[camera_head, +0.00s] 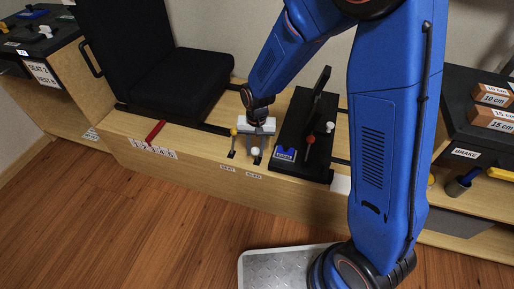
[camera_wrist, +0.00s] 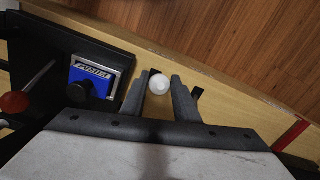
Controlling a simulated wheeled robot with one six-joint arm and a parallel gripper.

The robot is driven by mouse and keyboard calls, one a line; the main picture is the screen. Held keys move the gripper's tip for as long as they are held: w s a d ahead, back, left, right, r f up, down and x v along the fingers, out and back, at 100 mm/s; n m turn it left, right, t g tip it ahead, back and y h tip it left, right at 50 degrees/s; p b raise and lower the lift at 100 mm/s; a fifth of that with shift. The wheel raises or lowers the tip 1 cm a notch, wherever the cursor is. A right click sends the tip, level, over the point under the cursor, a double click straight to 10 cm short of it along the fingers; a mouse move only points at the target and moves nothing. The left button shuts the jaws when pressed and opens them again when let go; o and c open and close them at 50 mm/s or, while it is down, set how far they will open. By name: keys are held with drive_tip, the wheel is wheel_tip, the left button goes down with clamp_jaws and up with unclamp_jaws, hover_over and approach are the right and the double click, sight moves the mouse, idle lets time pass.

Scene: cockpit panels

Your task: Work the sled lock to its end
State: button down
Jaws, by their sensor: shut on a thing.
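The sled lock is a small lever with a white ball knob (camera_head: 255,151). It stands at the front edge of the wooden bench, above the SLED label (camera_head: 253,175). In the wrist view the white knob (camera_wrist: 158,86) sits between the two dark fingers of my gripper (camera_wrist: 163,80). My gripper (camera_head: 256,145) points down at the lever in the head view and is shut on it. The shaft under the knob is mostly hidden, and a dark slot shows beside it.
A yellow-knobbed lever (camera_head: 234,132) stands just left, above the SEAT label (camera_head: 227,168). A black panel with a red-knobbed lever (camera_head: 310,140) and a blue plate (camera_head: 286,154) is close on the right. The black seat (camera_head: 180,85) is behind left, with a red lever (camera_head: 155,131) in front.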

drive_tip(key=shift+s+a+f, duration=0.25)
drive_tip(key=shift+s, duration=0.25)
drive_tip(key=shift+s+a+f, duration=0.2)
drive_tip(key=shift+s+f, duration=0.05)
drive_tip(key=shift+s, duration=0.3)
drive_tip(key=shift+s+a+f, duration=0.25)
drive_tip(key=shift+s, duration=0.25)
drive_tip(key=c, duration=1.4)
unclamp_jaws()
drive_tip(key=shift+a, duration=0.1)
drive_tip(key=shift+c, duration=0.2)
wheel_tip(320, 180, up, 17)
drive_tip(key=shift+w+d+r, duration=0.2)
drive_tip(key=shift+w+d, duration=0.1)
